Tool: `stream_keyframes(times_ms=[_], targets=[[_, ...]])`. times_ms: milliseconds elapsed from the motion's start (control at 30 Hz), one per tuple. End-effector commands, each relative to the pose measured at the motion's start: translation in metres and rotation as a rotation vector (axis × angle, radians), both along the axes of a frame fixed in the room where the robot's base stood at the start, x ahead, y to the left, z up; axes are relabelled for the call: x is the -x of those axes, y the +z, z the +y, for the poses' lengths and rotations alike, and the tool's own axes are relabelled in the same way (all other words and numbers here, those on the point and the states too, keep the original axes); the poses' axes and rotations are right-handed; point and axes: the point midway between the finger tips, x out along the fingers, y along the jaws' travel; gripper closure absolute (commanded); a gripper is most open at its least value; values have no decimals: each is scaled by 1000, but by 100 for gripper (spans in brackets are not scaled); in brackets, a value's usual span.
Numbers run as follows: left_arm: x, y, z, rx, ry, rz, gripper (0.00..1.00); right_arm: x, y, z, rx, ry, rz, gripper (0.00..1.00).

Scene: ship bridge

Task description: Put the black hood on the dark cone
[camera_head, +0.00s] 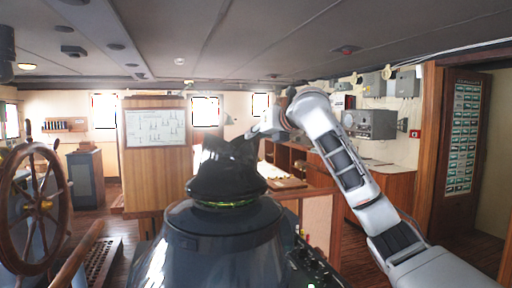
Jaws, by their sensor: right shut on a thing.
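The dark cone (215,246) stands large at the bottom centre, broad and rounded with a glossy surface. The black hood (226,175) is upright directly above its top, with an uneven upper edge. A thin greenish ring shows between the hood's lower rim and the cone; I cannot tell whether the hood rests on the cone or hangs just above it. My right gripper (258,133) reaches in from the right and is shut on the hood's upper right edge. Its fingertips are partly hidden by the hood. My left gripper is not in view.
A wooden ship's wheel (33,208) stands at the left. A wooden panel with a white chart (156,128) is behind the cone. Wooden cabinets with a grey instrument box (370,124) are behind my right arm. Dark controls with small green lights (312,268) sit right of the cone.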

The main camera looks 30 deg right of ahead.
Motion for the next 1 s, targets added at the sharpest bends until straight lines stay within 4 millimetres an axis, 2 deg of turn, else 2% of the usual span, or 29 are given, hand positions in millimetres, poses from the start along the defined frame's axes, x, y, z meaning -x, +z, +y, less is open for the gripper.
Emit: stream_keyframes(times_ms=[100,267,667,700,733,1000], targets=[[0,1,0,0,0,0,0,0,-17,0,-1,0,2,100],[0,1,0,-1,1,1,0,0,-31,0,-1,0,0,100],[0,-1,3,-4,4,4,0,0,-35,0,-1,0,-1,100],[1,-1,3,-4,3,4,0,0,-36,0,1,0,2,73],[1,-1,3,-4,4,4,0,0,-36,0,1,0,2,66],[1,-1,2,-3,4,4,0,0,-36,0,1,0,2,66]])
